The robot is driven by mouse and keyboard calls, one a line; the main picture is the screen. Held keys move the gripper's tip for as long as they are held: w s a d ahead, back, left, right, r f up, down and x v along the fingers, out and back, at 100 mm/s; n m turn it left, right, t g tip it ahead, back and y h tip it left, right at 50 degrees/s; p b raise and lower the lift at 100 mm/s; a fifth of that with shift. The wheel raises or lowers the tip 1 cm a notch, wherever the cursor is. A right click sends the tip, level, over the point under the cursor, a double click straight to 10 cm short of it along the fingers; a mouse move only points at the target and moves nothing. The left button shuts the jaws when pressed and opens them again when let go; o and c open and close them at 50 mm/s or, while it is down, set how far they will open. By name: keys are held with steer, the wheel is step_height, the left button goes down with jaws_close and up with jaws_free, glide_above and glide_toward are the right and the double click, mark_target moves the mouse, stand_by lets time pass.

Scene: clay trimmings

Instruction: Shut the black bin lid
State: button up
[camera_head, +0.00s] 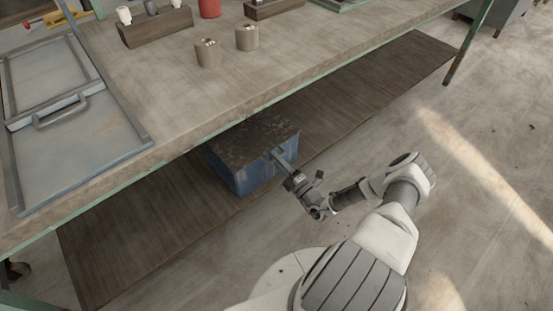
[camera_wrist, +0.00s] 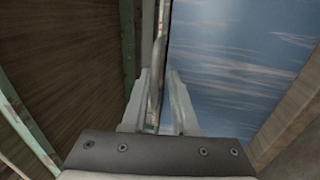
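The bin (camera_head: 240,176) is a blue, worn box under the workbench. Its dark, blotched lid (camera_head: 250,140) covers the top and looks nearly flat; whether a gap is left under it I cannot tell. My gripper (camera_head: 279,157) is at the bin's near right side, by the lid's edge. A blue, scuffed face of the bin (camera_wrist: 235,70) fills the right side there.
The workbench top (camera_head: 190,100) overhangs the bin's back. Cups (camera_head: 208,54), a wooden rack (camera_head: 155,27) and a grey framed panel (camera_head: 75,150) are on it. The dark lower shelf (camera_head: 130,240) runs under the bin. Open floor (camera_head: 480,160) lies to the right.

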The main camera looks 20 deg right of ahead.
steer(key=p+v, duration=0.2)
steer(key=v, duration=1.5)
steer(key=shift+s, duration=0.2)
steer(key=shift+d, duration=0.1)
steer(key=a+r+n+g+y+p, duration=0.1)
steer(key=a+r+n+g, duration=0.3)
steer(key=r+n+g, duration=0.5)
steer(key=w+a+r+n+g+y, duration=0.1)
steer(key=a+r+n+g, duration=0.25)
steer(key=r+n, duration=0.85)
steer(key=a+r+n+g+y+p, duration=0.1)
steer(key=a+r+n+g, duration=0.3)
steer(key=r+n+g, duration=0.5)
steer(key=s+a+r+n+t+h+b, duration=0.15)
steer(key=s+r+n+t+h, duration=0.35)
steer(key=r+n, duration=0.5)
steer(key=s+a+r+n+t+h, duration=0.35)
steer(key=s+r+n, duration=0.35)
steer(key=r+n, duration=0.3)
step_height(320, 180, up, 23)
steer(key=p, duration=2.2)
steer(key=shift+s+d+n+g+h, duration=0.25)
steer(key=shift+d+n+g+h, duration=0.05)
steer(key=shift+d+h, duration=0.05)
